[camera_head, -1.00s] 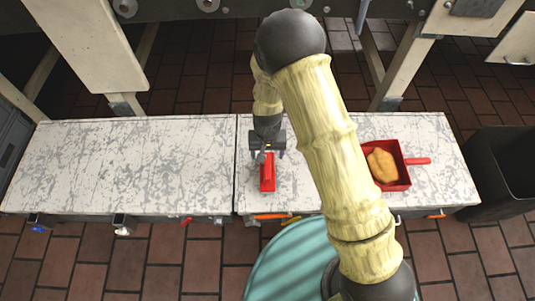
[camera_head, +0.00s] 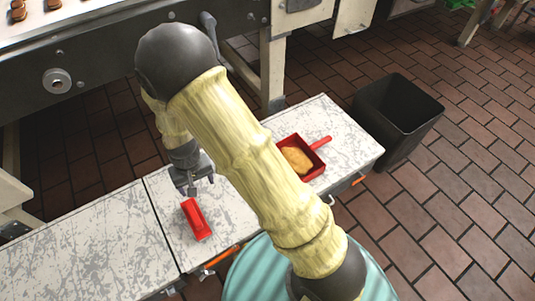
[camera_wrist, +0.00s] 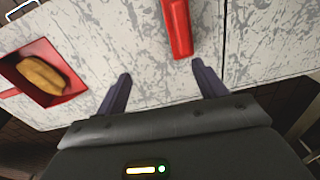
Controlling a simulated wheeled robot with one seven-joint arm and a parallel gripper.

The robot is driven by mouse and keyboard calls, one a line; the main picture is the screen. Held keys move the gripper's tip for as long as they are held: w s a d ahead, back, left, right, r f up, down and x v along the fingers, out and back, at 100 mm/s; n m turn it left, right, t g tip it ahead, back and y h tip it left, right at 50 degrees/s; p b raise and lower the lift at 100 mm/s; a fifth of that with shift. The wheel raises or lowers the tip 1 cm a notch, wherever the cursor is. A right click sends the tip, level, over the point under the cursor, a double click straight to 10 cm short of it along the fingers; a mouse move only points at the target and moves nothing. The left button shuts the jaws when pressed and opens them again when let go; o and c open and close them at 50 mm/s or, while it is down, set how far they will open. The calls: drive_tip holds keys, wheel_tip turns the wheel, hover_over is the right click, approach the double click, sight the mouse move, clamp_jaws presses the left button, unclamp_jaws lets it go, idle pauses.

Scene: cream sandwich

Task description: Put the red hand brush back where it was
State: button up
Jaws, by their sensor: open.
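The red hand brush (camera_head: 196,219) lies on the white, grey-flecked worktop (camera_head: 105,247), near the seam between its two sections. My gripper (camera_head: 192,187) is just behind it, at its far end, open and empty. In the wrist view the brush (camera_wrist: 177,28) lies ahead of the gap between my two dark fingers (camera_wrist: 160,84), closer to the right finger. No grip on the brush shows. Its bristles are hidden from these views.
A red dustpan (camera_head: 314,165) with a tan lump (camera_head: 297,160) in it lies on the right part of the worktop. A black bin (camera_head: 398,112) stands on the tiled floor beyond the right end. Machinery frames (camera_head: 112,62) run along the back. The left worktop section is clear.

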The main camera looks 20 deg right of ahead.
drive_tip(key=s+d+r+m+t, duration=0.1)
drive_tip(key=s+d+r, duration=0.3)
drive_tip(key=d+r, duration=0.4)
drive_tip(key=s+d+r+m+t, duration=0.1)
drive_tip(key=s+d+r, duration=0.3)
drive_tip(key=d+r, duration=0.5)
drive_tip(key=d, duration=0.3)
drive_tip(key=shift+s+d, duration=0.35)
drive_tip(key=shift+d, duration=0.05)
drive_tip(key=shift+r, duration=0.1)
drive_tip(key=shift+c, duration=0.4)
